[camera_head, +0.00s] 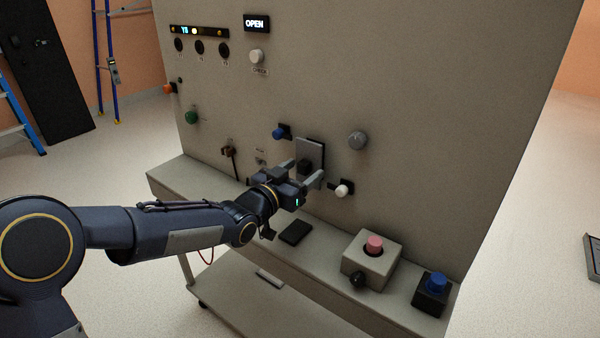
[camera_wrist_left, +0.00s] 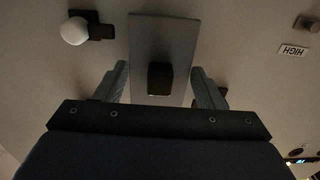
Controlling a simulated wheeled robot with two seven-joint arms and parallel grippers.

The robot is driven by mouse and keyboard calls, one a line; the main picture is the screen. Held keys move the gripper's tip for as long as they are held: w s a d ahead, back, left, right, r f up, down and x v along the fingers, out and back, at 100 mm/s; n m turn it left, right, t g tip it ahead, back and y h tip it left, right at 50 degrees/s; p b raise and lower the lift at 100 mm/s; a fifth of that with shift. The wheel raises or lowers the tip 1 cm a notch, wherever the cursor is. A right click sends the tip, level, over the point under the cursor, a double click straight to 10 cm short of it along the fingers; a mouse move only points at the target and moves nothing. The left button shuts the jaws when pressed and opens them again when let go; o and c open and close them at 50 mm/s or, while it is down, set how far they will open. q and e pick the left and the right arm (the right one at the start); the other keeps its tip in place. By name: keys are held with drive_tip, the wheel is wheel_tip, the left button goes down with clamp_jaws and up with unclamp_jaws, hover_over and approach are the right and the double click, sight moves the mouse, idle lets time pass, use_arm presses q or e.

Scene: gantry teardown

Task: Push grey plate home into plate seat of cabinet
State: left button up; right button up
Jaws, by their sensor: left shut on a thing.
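The grey plate (camera_head: 312,150) is upright at the face of the cabinet (camera_head: 420,110), with a black block-shaped knob (camera_wrist_left: 160,78) at its middle. The plate also shows in the left wrist view (camera_wrist_left: 163,38), standing roughly straight. The plate seat is hidden behind the plate, so I cannot tell how deep the plate sits. My right gripper is not in view.
On the ledge below are a black flat piece (camera_head: 296,232), a pink-button box (camera_head: 372,262) and a blue-button box (camera_head: 432,295). The display reads OPEN (camera_head: 256,23).

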use_arm(q)
drive_tip(key=shift+x, duration=0.95)
drive_tip(key=shift+w+d, duration=0.1)
drive_tip(key=shift+w, duration=0.1)
drive_tip(key=o, duration=1.1)
drive_tip(key=shift+o, duration=0.2)
